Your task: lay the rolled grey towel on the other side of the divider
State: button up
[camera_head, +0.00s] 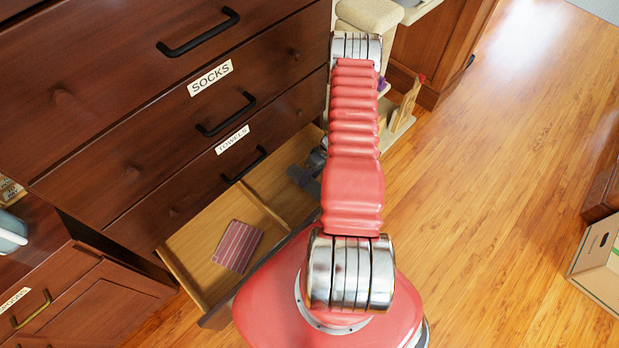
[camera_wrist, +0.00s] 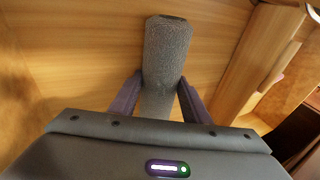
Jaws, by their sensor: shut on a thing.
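In the wrist view, the rolled grey towel (camera_wrist: 168,50) stretches away from me between the two fingers of my gripper (camera_wrist: 160,92), which is shut on it. Light wood lies behind the towel; I cannot tell whether the towel touches it. In the head view, my gripper (camera_head: 304,181) is low at the right part of an open drawer (camera_head: 205,270), to the right of its thin wooden divider (camera_head: 266,207). My arm hides much of that side, and the towel is not clear there.
A red striped cloth (camera_head: 237,246) lies in the drawer, left of the divider. Shut drawers labelled SOCKS (camera_head: 210,78) and TOWELS (camera_head: 232,140) are above. A wooden wall (camera_wrist: 255,60) rises right of the towel in the wrist view. A cardboard box (camera_head: 600,255) stands far right; open floor lies between.

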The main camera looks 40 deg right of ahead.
jog(key=o, duration=1.2)
jog(key=v, duration=1.2)
dwell(0.4)
